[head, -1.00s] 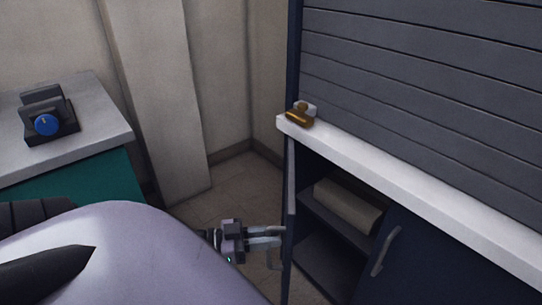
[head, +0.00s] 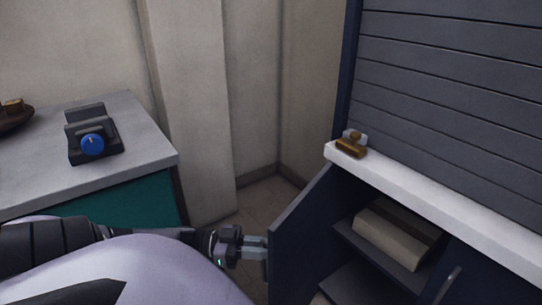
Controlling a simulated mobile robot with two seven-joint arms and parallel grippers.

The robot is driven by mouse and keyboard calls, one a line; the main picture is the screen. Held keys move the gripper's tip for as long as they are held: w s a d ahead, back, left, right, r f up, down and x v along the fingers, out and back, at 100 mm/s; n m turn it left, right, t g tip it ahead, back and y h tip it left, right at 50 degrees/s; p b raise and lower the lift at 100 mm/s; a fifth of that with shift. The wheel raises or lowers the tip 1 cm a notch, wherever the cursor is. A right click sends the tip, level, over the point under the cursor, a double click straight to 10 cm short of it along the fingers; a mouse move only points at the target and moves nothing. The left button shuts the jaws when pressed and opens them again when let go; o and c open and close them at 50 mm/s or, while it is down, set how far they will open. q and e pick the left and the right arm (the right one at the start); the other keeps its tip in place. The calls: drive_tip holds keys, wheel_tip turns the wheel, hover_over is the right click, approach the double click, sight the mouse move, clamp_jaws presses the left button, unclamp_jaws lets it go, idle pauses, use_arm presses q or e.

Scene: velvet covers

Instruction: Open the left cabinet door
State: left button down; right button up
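The left cabinet door (head: 303,232) is a dark blue panel swung well open, standing out from the cabinet front. Its hinge side is under the white counter's left end, and its free edge points toward my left gripper (head: 262,249). The gripper's grey fingers reach the door's free edge from the left. The door hides the fingertips, its handle is not visible, and I cannot tell whether the fingers are closed on anything. The cabinet interior shows a shelf (head: 372,254) with a beige rolled or boxy item (head: 398,232). My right gripper is not in view.
The right cabinet door's metal handle (head: 447,284) shows at lower right. A white counter (head: 440,205) above carries a brown stamp-like object (head: 352,145). At left, a grey-topped teal unit (head: 120,205) holds a dark device with a blue knob (head: 93,145). Some floor (head: 255,205) is clear between.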

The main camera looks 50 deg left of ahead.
use_arm(q)
drive_tip(key=a+b, duration=0.1)
drive_tip(key=a, duration=0.5)
drive_tip(key=shift+a, duration=0.3)
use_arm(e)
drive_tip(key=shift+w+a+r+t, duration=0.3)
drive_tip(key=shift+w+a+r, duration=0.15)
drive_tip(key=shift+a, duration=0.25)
use_arm(q)
drive_tip(key=shift+w+r, duration=0.1)
drive_tip(key=shift+r, duration=0.05)
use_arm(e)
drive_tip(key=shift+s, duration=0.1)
use_arm(q)
drive_tip(key=c, duration=1.3)
unclamp_jaws()
drive_tip(key=shift+c, duration=0.2)
drive_tip(key=shift+o, duration=0.6)
drive_tip(key=shift+w+d, duration=0.1)
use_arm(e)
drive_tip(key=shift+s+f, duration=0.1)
use_arm(q)
drive_tip(key=shift+d, duration=0.1)
